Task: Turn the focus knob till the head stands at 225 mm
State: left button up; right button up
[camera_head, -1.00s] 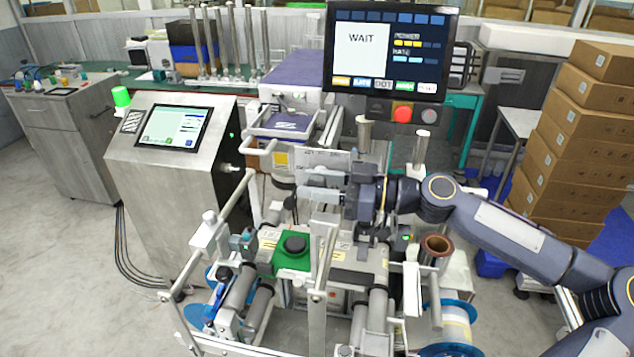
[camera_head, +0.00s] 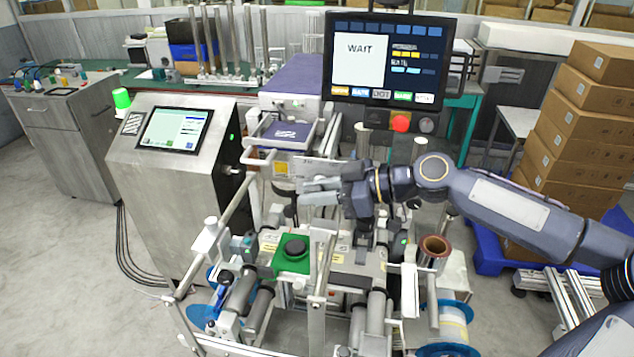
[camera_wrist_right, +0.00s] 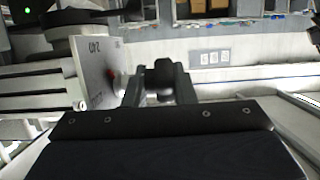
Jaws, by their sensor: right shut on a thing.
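In the right wrist view, my right gripper (camera_wrist_right: 157,94) is shut on a dark knob (camera_wrist_right: 162,73), with one finger on each side. A pale scale plate (camera_wrist_right: 98,58) stands left of the fingers. It reads 240 near its top and has a small red mark low at its right; the exact reading is too small to tell. In the head view, my right gripper (camera_head: 318,192) reaches in from the right, in front of the plate (camera_head: 312,170). The knob is hidden there. The head (camera_head: 284,134) has a purple-grey top and a yellow label. My left gripper is not in view.
A screen (camera_head: 385,60) reading WAIT hangs above, with a red button (camera_head: 400,123) below. The machine's rails, rollers and a green block (camera_head: 292,262) lie under my gripper. A steel cabinet (camera_head: 165,190) stands left and stacked cartons (camera_head: 585,125) stand right.

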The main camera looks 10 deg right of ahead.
jog(key=h+p, duration=0.1)
jog(key=g+h+p, duration=0.1)
jog(key=h, duration=0.1)
jog(key=r+g+h+p, duration=0.1)
jog(key=shift+s+a+p, duration=0.1)
jog(key=shift+a+p, duration=0.2)
jog(key=shift+a, duration=0.1)
jog(key=g+h+p, duration=0.1)
jog(key=h, duration=0.1)
jog(key=shift+f+h, duration=0.1)
jog(key=shift+h, duration=0.3)
jog(key=shift+f+g+h+p, duration=0.1)
jog(key=shift+g+h+p, duration=0.35)
jog(key=shift+h, duration=0.75)
jog(key=g+h, duration=0.1)
jog(key=h, duration=0.2)
jog(key=shift+f+g+h, duration=0.1)
jog(key=shift+g+h, duration=0.25)
jog(key=shift+h, duration=0.05)
jog(key=o, duration=0.6)
jog(key=shift+o, duration=1)
jog(key=shift+s+d, duration=0.1)
jog(key=shift+s, duration=0.1)
